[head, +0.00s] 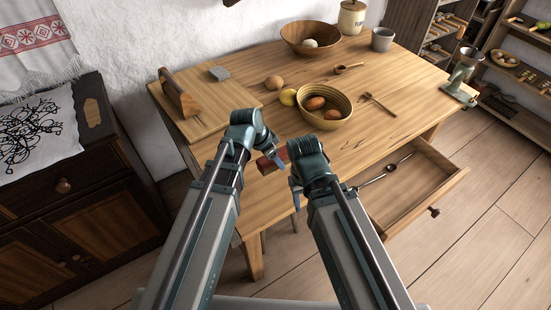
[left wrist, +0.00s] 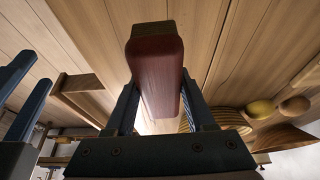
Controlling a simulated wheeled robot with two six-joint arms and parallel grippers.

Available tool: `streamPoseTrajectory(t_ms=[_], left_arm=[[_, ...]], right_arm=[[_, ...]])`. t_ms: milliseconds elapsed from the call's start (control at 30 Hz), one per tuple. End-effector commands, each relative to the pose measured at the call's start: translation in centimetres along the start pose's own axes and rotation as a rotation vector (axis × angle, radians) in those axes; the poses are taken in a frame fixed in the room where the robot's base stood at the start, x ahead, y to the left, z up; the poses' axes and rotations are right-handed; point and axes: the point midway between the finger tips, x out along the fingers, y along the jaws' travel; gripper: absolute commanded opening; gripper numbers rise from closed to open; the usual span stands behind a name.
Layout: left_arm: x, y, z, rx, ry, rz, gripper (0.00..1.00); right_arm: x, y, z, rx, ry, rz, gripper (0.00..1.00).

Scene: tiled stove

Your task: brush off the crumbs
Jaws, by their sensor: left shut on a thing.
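My left gripper (head: 275,160) is shut on a dark red-brown block-like piece, which looks like the brush (head: 265,165), above the table's front edge. In the left wrist view the brush (left wrist: 157,75) sits between the two fingers. My right gripper (head: 297,188) is just right of the left one, by the front edge. Its two fingers (left wrist: 22,95) stand apart and empty in the left wrist view. I cannot make out crumbs on the wooden table (head: 235,95); my arms hide part of its front.
A striped bowl (head: 343,102) with eggs, a yellow fruit (head: 288,97), an egg (head: 273,82), a wooden fork (head: 378,104) and a scoop (head: 348,68) lie on the table. A board with a wooden holder (head: 180,95) is at left. A drawer (head: 440,181) stands open at right.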

Motion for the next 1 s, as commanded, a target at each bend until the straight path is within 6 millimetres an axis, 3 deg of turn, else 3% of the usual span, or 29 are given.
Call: streamPoseTrajectory(t_ms=[33, 433, 800, 1000], left_arm=[[-0.7, 0.0, -0.3, 0.000, 0.000, 0.000, 0.10], [-0.8, 0.0, -0.3, 0.000, 0.000, 0.000, 0.10], [-3.4, 0.0, -1.4, 0.000, 0.000, 0.000, 0.10], [-3.3, 0.0, -1.4, 0.000, 0.000, 0.000, 0.10]], right_arm=[[-0.7, 0.1, 0.0, 0.000, 0.000, 0.000, 0.50], [-0.8, 0.1, 0.1, 0.000, 0.000, 0.000, 0.50], [-3.7, 0.3, 0.2, 0.000, 0.000, 0.000, 0.50], [-3.5, 0.3, 0.2, 0.000, 0.000, 0.000, 0.50]])
